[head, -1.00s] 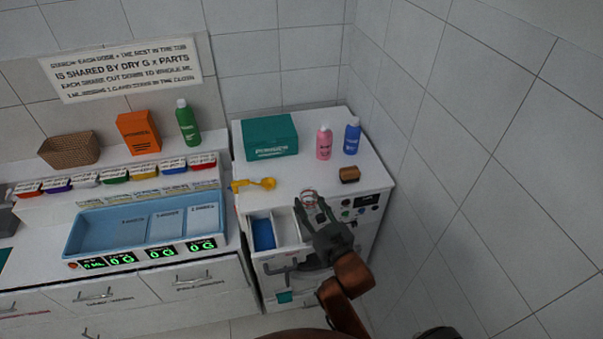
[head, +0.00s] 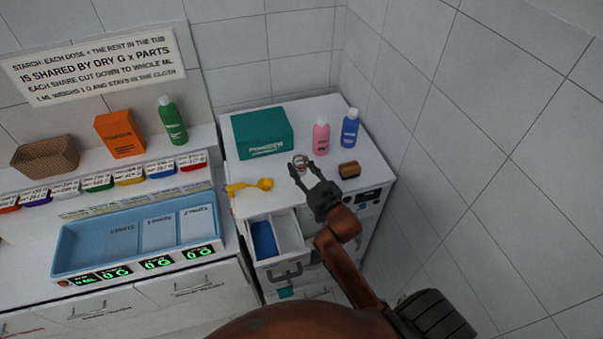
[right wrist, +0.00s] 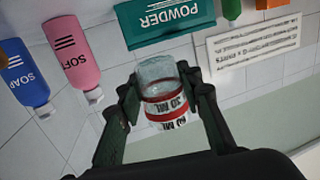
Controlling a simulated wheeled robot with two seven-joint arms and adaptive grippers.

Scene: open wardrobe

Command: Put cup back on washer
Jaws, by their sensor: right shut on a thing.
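The cup (right wrist: 163,95) is a small clear measuring cup with red and white bands marked in ML. My right gripper (right wrist: 165,98) is shut on it, one finger on each side, in the right wrist view. In the head view the cup (head: 300,162) is small between the fingertips of my right gripper (head: 302,170), over the washer's white top (head: 285,193). I cannot tell whether the cup touches the top. The washer stands in the right corner with its drawer (head: 275,237) pulled out. My left gripper is not in view.
On the washer top are a green powder box (head: 263,134), a pink bottle (head: 321,137), a blue bottle (head: 350,130), a brown block (head: 349,169) and a yellow scoop (head: 250,186). A blue tray (head: 75,262) is on the counter at left. The tiled wall is close on the right.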

